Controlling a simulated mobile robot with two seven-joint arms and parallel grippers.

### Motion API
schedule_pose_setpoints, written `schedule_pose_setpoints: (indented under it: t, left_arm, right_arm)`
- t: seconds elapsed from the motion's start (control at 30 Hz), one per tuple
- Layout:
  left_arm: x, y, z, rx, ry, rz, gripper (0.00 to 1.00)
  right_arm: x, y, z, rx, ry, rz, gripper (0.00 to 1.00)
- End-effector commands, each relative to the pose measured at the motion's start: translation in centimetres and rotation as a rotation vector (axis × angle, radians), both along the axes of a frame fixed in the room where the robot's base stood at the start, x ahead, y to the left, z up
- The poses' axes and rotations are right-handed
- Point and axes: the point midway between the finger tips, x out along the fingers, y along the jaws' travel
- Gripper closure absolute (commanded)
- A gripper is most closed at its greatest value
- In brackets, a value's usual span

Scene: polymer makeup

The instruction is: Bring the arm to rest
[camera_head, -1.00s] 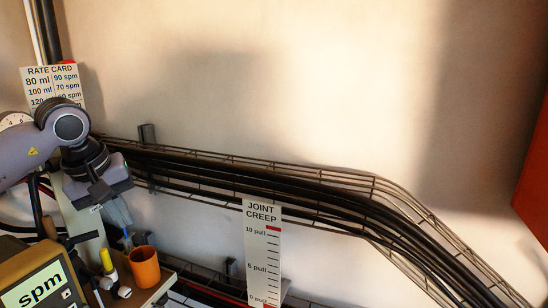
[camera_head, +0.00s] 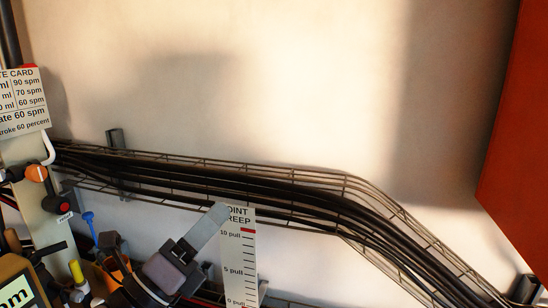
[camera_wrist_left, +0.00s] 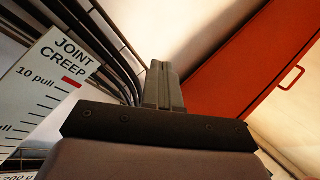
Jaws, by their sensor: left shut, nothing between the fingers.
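My left arm comes in from the lower edge in the head view. Its gripper (camera_head: 218,214) points up and to the right, and its fingertips overlap the upper left of the joint creep card (camera_head: 240,270). In the left wrist view the two grey fingers (camera_wrist_left: 162,70) lie together with nothing between them. The card (camera_wrist_left: 42,85) stands to their left there. I cannot tell how far the fingers are from the card. My right gripper is not in view.
A wire tray with black cables (camera_head: 290,190) runs along the pale wall. The rate card (camera_head: 22,100) and a post with an orange knob (camera_head: 36,173) are at left. A red panel (camera_head: 500,110) is at right. An orange cup (camera_head: 118,268) is partly hidden behind my arm.

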Motion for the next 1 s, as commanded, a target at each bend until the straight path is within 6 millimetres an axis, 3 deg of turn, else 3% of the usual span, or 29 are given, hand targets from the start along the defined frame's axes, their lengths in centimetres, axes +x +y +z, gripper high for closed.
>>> schedule_pose_setpoints:
  t: [0.2,0.37,0.5,0.63,0.8,1.0]
  left_arm:
    - [0.8,6.4,-6.8,-0.537,0.534,0.170,1.00]
    - [-1.3,10.5,-14.4,-0.913,0.910,0.338,1.00]
    - [-5.7,13.0,-21.5,-1.223,1.215,0.526,1.00]
    - [-10.7,14.1,-26.5,-1.450,1.435,0.710,1.00]
    - [-16.7,14.4,-30.3,-1.649,1.623,0.921,1.00]
    - [-23.2,14.3,-32.7,-1.813,1.777,1.157,1.00]
  right_arm:
    - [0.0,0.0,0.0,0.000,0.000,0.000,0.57]
    - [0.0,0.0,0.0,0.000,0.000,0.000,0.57]
    - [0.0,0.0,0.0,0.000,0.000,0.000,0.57]
    - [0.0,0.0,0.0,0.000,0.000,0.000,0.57]
    - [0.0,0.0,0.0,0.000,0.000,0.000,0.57]
    - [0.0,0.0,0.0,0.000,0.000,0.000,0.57]
